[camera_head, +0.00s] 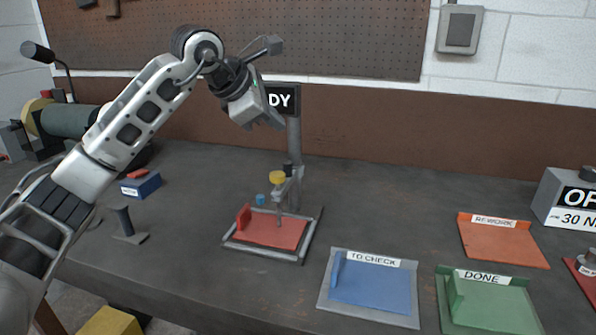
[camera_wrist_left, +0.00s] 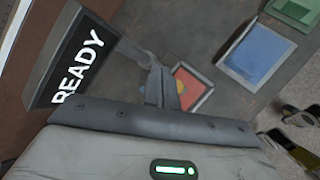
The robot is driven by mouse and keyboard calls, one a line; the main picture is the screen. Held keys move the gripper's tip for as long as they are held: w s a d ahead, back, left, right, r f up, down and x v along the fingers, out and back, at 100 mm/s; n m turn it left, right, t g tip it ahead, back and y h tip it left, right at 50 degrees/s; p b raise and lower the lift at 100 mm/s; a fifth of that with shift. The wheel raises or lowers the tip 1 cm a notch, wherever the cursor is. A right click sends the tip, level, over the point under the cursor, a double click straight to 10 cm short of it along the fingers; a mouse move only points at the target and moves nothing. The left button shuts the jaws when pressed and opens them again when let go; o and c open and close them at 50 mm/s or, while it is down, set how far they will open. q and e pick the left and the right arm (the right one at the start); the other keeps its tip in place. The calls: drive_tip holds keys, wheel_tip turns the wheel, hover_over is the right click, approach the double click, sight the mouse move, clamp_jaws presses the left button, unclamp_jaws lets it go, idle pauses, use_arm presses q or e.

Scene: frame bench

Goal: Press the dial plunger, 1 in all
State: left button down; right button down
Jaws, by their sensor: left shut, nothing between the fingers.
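The dial stand (camera_head: 291,172) rises at the back of a grey-framed fixture with a red plate (camera_head: 275,231). A yellow round cap (camera_head: 277,177) tops its gauge part, and a thin stem points down to the plate; I cannot tell which part is the plunger. My left gripper (camera_head: 271,124) is shut and empty, in the air above and behind the yellow cap, beside the sign, apart from the stand. In the left wrist view, the red plate (camera_wrist_left: 197,88) shows beyond the stand. My right gripper is not in view.
The black sign (camera_head: 284,99), reading READY in the wrist view (camera_wrist_left: 80,55), is close to the left gripper. A blue "TO CHECK" tray (camera_head: 370,290), a green "DONE" tray (camera_head: 495,306) and an orange "REWORK" tray (camera_head: 500,243) lie right. A blue block (camera_head: 141,187) lies left.

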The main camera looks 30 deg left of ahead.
sight(273, 176)
use_arm(q)
drive_tip(key=shift+a+r, duration=0.4)
drive_tip(key=shift+a, duration=0.05)
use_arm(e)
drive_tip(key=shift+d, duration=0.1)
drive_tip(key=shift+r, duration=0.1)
